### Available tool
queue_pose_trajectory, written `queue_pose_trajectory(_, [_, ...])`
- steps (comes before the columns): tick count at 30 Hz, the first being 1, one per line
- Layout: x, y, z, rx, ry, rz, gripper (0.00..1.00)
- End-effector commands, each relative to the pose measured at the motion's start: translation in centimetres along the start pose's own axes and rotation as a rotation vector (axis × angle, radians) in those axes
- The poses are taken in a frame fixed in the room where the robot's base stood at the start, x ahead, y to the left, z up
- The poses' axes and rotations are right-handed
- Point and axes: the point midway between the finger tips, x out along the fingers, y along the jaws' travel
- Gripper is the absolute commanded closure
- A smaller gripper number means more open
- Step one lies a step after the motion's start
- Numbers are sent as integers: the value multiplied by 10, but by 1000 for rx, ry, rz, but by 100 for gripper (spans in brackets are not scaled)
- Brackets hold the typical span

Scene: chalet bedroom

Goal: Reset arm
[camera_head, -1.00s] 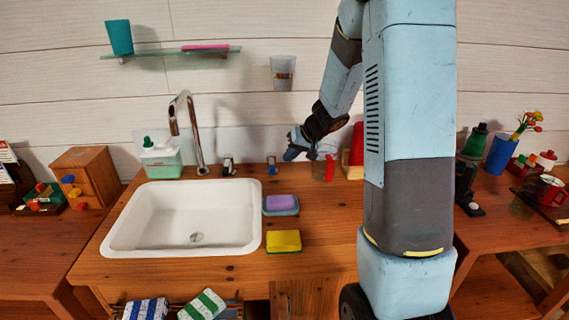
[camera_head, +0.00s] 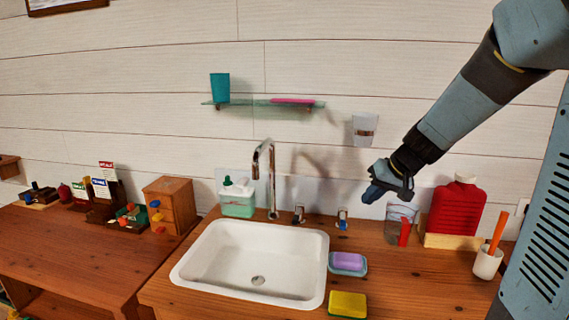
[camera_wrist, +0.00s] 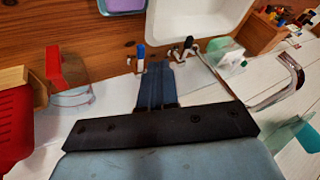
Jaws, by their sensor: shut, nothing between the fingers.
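My gripper (camera_head: 374,194) is at the end of my arm, which reaches in from the upper right. It is in the air above the back edge of the wooden counter, near the tap knobs and left of the clear cup. In the wrist view my gripper (camera_wrist: 158,75) shows as two blue fingers side by side, closed together with nothing between them. The blue-topped tap knob (camera_wrist: 141,55) appears just beyond the fingertips in that view. Whether they touch cannot be told.
The white sink (camera_head: 262,250) and tap (camera_head: 268,170) lie left of my gripper. A clear cup (camera_head: 396,221), a red bottle (camera_head: 456,212) and a white cup (camera_head: 487,263) stand to its right. A purple soap (camera_head: 347,261) and yellow sponge (camera_head: 347,304) lie in front. A glass shelf (camera_head: 250,103) is above.

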Motion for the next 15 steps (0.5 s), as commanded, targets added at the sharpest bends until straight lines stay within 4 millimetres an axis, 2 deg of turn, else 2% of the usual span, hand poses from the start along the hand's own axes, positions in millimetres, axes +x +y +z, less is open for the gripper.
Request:
queue_pose_trajectory(1, [-12,-10,8,-14,-1,9,100])
queue_pose_trajectory(6, [-46,-32,39,-38,-16,55,100])
queue_pose_trajectory(15, [-98,-53,98,-65,-16,174,100])
